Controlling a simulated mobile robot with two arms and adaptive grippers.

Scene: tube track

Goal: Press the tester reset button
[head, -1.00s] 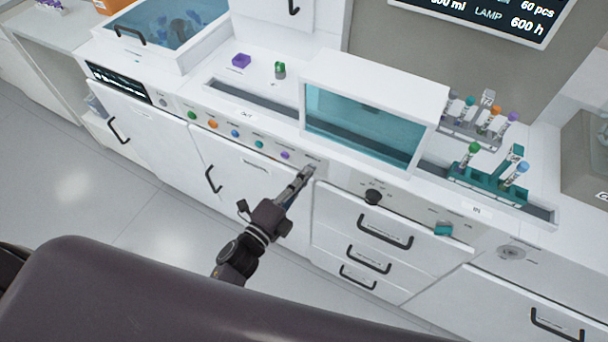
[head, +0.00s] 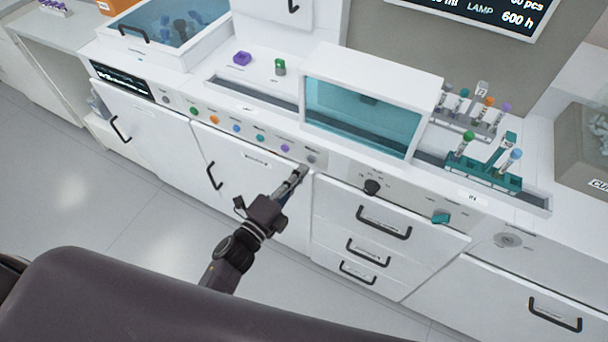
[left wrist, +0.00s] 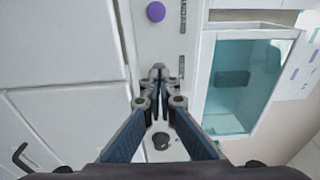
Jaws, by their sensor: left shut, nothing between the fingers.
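My left gripper (head: 300,171) is shut and empty, in front of the counter's front panel. Its tips are just below and left of a small grey button (head: 311,159) at the right end of a row of coloured buttons. Another grey button (head: 165,99) sits at the row's left end, beside a dark screen (head: 121,80). My right gripper is not in view.
A black knob (head: 372,187) and drawers with black handles (head: 384,222) lie right of the gripper. A teal-windowed box (head: 362,117) stands above on the counter, with a teal tube rack (head: 482,172) to its right. The floor (head: 90,205) at left is clear.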

